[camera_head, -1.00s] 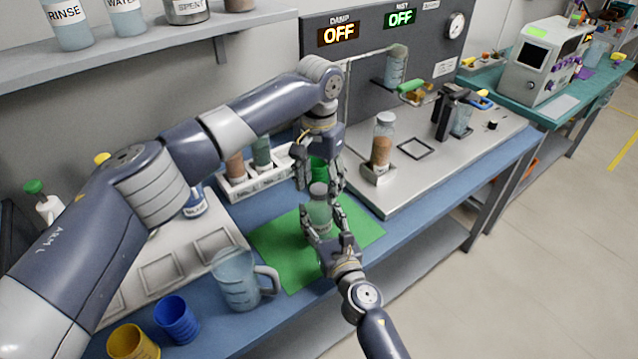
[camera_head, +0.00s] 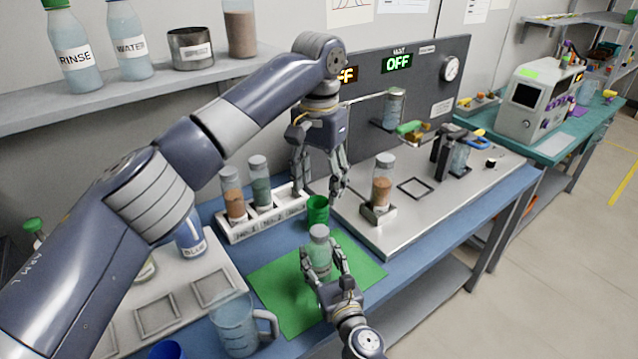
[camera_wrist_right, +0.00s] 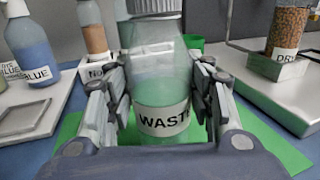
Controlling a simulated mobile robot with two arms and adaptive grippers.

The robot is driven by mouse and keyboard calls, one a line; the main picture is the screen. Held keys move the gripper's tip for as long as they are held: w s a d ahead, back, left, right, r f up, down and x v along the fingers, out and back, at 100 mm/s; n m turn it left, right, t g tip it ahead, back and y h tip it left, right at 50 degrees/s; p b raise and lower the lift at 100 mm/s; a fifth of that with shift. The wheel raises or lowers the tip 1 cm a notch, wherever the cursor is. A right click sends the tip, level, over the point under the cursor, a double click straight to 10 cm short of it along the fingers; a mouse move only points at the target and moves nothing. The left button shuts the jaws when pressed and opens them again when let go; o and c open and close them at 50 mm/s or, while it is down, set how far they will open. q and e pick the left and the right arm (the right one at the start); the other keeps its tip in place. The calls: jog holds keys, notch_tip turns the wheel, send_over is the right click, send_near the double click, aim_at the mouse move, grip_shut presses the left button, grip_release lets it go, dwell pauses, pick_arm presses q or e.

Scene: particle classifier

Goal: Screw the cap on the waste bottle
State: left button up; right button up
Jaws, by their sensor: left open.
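The waste bottle (camera_head: 320,256), clear with pale green liquid, stands upright over the green mat. Its WASTE label shows in the right wrist view (camera_wrist_right: 165,121). A grey cap (camera_head: 319,232) sits on its mouth; its lower edge shows at the top of the right wrist view (camera_wrist_right: 152,6). I cannot tell how tight it is. My right gripper (camera_head: 324,272) has its fingers closed on both sides of the bottle's body. My left gripper (camera_head: 320,190) is open and empty, pointing down above and behind the bottle, clear of the cap.
The green mat (camera_head: 365,268) lies under the bottle. A green cup (camera_head: 317,210) stands behind it. A white rack (camera_head: 233,233) with filled bottles is behind left. A beaker (camera_head: 238,325) stands front left. A metal platform (camera_head: 440,205) with a DRY bottle (camera_head: 382,185) is right.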

jog(key=o, duration=0.4)
jog(key=shift+o, duration=0.2)
jog(key=v, duration=1.1)
jog(key=shift+s+d, duration=0.2)
jog(key=shift+s, duration=0.25)
